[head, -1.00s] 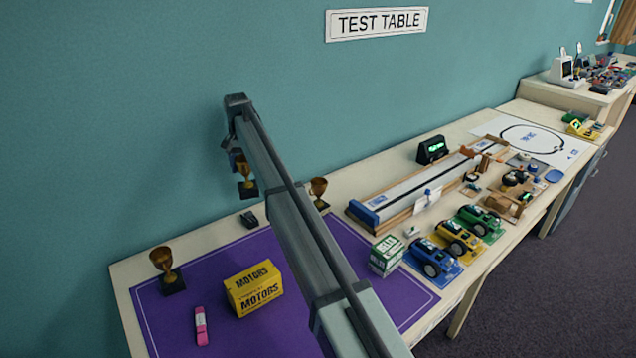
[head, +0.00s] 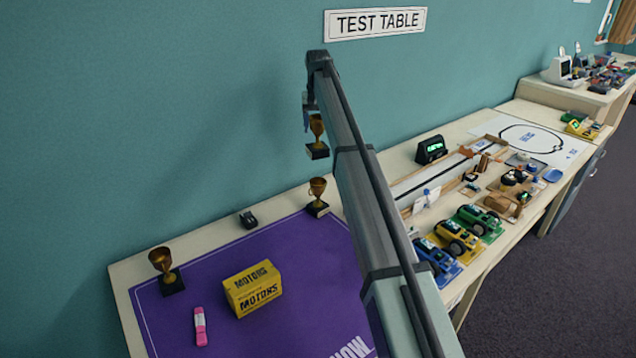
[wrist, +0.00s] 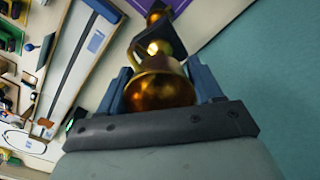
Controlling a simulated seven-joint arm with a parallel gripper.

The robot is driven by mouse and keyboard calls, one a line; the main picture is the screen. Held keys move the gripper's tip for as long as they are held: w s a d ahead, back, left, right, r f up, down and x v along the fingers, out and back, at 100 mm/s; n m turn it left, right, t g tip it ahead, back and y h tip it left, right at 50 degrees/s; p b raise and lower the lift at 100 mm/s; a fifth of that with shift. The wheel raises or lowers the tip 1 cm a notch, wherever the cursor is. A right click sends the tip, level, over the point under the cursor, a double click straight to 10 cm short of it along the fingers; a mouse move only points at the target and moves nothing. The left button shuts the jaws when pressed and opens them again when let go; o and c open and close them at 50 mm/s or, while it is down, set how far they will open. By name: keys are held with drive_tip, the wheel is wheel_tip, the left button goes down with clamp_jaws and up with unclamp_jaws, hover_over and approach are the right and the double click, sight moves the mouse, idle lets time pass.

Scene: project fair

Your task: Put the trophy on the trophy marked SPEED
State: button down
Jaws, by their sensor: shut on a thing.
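My gripper (head: 307,112) is shut on a gold trophy (head: 317,128) with a dark square base, held upright in the air near the wall. In the wrist view the held trophy's cup (wrist: 160,92) sits between the two blue fingers. A second gold trophy (head: 317,190) stands on the table, almost straight below the held one in the head view, with a gap between them. Gold beyond the held base in the wrist view looks like this trophy (wrist: 156,10). A third trophy (head: 162,264) stands at the left end of the table. No SPEED marking is readable on any trophy.
A purple mat (head: 220,290) carries a yellow MOTORS box (head: 253,289) and a pink object (head: 200,326). A small black object (head: 248,219) lies near the wall. Several toy cars (head: 455,238) and a track (head: 430,180) are to the right. My arm hides part of the table.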

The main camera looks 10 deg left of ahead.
sight(318, 147)
drive_tip(key=n, duration=0.3)
drive_tip(key=shift+s+d+f, duration=0.1)
drive_tip(key=shift+s, duration=0.3)
drive_tip(key=shift+f, duration=4.9)
drive_tip(key=shift+f, duration=0.1)
drive_tip(key=shift+c, duration=0.9)
unclamp_jaws()
wheel_tip(318, 147, up, 12)
drive_tip(key=shift+r, duration=0.1)
